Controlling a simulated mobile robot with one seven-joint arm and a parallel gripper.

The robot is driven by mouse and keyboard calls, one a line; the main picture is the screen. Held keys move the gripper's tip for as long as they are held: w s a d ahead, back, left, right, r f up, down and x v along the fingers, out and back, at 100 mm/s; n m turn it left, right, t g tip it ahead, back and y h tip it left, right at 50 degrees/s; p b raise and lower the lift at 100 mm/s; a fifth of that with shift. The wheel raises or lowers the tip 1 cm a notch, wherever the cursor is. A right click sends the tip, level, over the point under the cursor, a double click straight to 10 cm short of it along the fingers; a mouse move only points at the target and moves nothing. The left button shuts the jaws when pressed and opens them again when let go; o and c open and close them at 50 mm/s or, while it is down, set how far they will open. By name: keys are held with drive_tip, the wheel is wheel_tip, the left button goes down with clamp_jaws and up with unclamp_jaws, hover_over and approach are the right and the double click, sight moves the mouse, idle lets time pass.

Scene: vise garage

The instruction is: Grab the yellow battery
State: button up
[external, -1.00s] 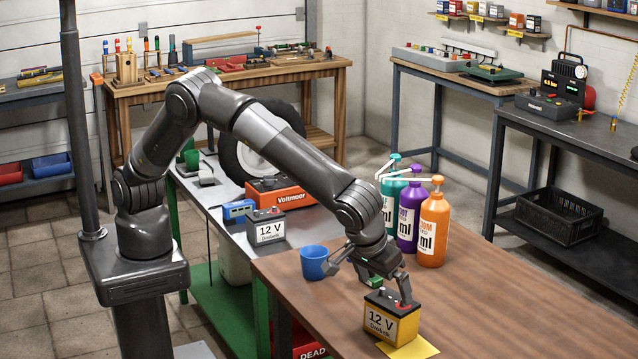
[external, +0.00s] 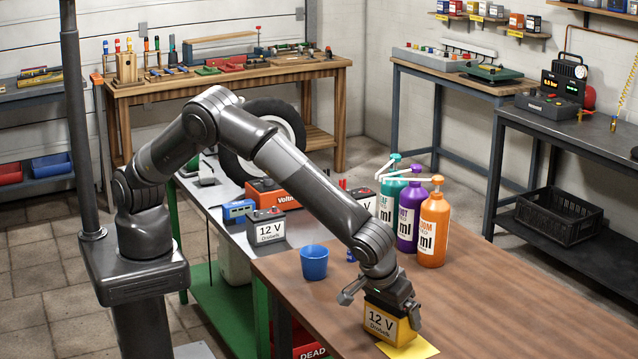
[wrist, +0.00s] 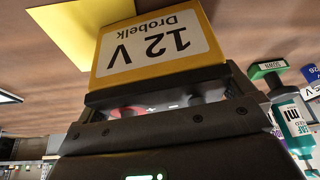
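The yellow battery (external: 402,332), with a black top and a white "12 V Drobelk" label, stands upright by a yellow sheet on the brown wooden table (external: 500,300). My gripper (external: 381,304) is low over its top, with the fingers spread wide. The left finger stands out clear of the battery's left side; the right one is close by its right side. In the wrist view the battery (wrist: 160,45) sits just ahead of my gripper (wrist: 160,105), its dark top and terminals between the fingers. Contact cannot be made out.
A blue cup (external: 314,263) stands left of my gripper. Green, purple and orange pump bottles (external: 434,232) stand behind it. A grey 12 V battery (external: 266,228) and an orange Voltmoor box (external: 272,194) are on the metal bench. The table's right side is clear.

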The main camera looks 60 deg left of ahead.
drive_tip(key=shift+r, duration=0.1)
drive_tip(key=c, duration=1.3)
drive_tip(key=shift+r, duration=0.15)
